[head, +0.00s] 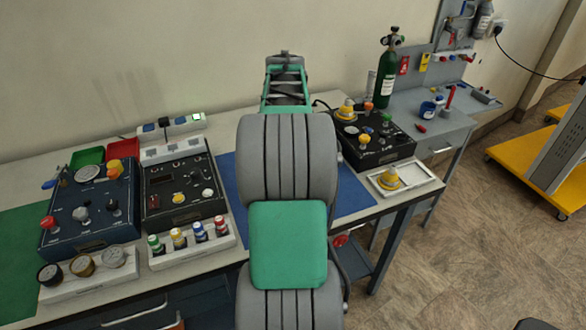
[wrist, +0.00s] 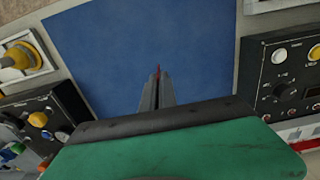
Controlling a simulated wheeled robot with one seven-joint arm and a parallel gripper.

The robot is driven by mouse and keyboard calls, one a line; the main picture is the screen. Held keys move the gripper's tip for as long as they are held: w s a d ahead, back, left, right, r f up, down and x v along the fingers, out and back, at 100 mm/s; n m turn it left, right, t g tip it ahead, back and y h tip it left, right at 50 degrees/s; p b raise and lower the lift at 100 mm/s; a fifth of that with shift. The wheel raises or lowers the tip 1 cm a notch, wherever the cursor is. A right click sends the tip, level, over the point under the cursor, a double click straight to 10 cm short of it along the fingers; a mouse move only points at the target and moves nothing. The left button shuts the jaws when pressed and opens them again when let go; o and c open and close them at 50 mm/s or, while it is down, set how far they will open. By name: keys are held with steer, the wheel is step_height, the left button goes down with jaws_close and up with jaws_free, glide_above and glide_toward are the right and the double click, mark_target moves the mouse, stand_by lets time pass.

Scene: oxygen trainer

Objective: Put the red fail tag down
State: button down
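My gripper (wrist: 158,82) points down over the blue mat (wrist: 95,45) in the wrist view. Its fingers are close together, with a thin red sliver, the red fail tag (wrist: 158,69), showing edge-on at their tips. Most of the tag is hidden by the fingers. I cannot tell how high it is above the mat. In the head view my arm hides the gripper and the tag, and the mat (head: 228,180) shows on both sides of the arm. Another red tag (head: 404,65) hangs on the grey back panel.
A black panel box (head: 185,188) and a rack of coloured-top bottles stand left of the mat. Another black box (head: 375,138) and a white tray with a yellow-based part (head: 390,177) stand right. A green cylinder (head: 388,70) stands behind. The visible mat is bare.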

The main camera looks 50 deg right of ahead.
steer(key=d+f, duration=0.1)
steer(key=f, duration=0.1)
steer(key=d+f, duration=0.1)
steer(key=f, duration=0.1)
steer(key=d+f, duration=0.1)
steer(key=f, duration=0.1)
steer(key=shift+s, duration=0.25)
steer(key=shift+f, duration=0.45)
steer(key=c, duration=1.7)
jaws_free()
step_height(320, 180, up, 12)
steer(key=w+a+n+t, duration=0.1)
steer(key=w+a+n, duration=0.35)
steer(key=a, duration=1.35)
steer(key=s+a+f, duration=0.1)
steer(key=a+f, duration=0.1)
steer(key=a, duration=0.5)
steer(key=s+a+f+n+t, duration=0.1)
steer(key=s+a+f, duration=0.1)
steer(key=a, duration=0.6)
steer(key=s+a+f+n+t, duration=0.1)
steer(key=s+a+f, duration=0.1)
steer(key=a, duration=0.6)
steer(key=shift+s+a+f, duration=0.1)
steer(key=shift+s+f, duration=0.15)
steer(key=shift+f, duration=0.45)
